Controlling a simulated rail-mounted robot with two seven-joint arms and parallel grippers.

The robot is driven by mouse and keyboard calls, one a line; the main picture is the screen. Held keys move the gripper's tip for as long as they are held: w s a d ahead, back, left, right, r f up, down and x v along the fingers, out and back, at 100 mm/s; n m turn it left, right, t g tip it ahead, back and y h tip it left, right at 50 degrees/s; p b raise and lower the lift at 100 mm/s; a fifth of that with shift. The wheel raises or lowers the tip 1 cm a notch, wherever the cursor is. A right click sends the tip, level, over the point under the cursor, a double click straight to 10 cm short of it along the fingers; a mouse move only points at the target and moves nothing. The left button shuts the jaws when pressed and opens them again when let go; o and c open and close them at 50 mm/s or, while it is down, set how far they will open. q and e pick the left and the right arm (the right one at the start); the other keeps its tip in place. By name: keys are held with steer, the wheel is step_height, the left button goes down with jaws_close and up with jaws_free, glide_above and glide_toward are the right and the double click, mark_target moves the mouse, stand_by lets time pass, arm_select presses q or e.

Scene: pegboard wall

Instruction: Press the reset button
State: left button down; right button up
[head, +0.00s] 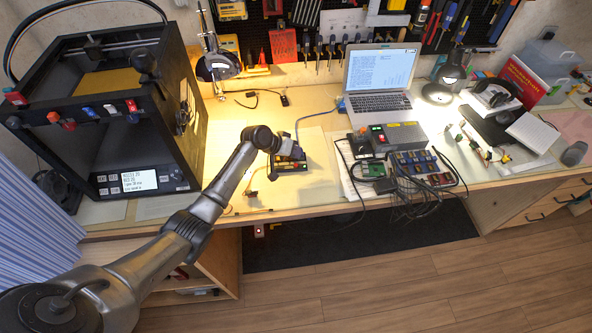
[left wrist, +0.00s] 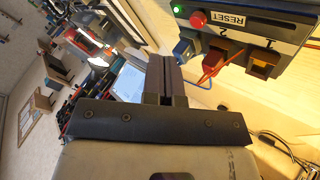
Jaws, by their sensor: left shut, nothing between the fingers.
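The reset button (left wrist: 198,19) is a small red round button on a dark grey box (left wrist: 250,12), beside a white RESET label (left wrist: 226,19). It shows at the top right of the left wrist view, near a lit green lamp (left wrist: 177,9). My left gripper (left wrist: 161,62) is shut and empty, with its fingertips apart from the button, below and left of it in that view. In the head view my left gripper (head: 290,151) is over the small box (head: 291,167) on the bench, hiding most of it; the button cannot be made out there.
A 3D printer (head: 100,110) stands left on the bench. A laptop (head: 379,85) and a cabled power box (head: 400,137) are to the right.

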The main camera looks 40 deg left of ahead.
mark_target(295, 164)
arm_select(q)
step_height(295, 164, down, 2)
steer(key=shift+f+b, duration=0.1)
steer(key=shift+b, duration=0.3)
stand_by(0.5)
stand_by(0.7)
steer(key=shift+f, duration=0.2)
stand_by(0.5)
steer(key=shift+f, duration=0.3)
steer(key=shift+f, duration=0.1)
stand_by(0.4)
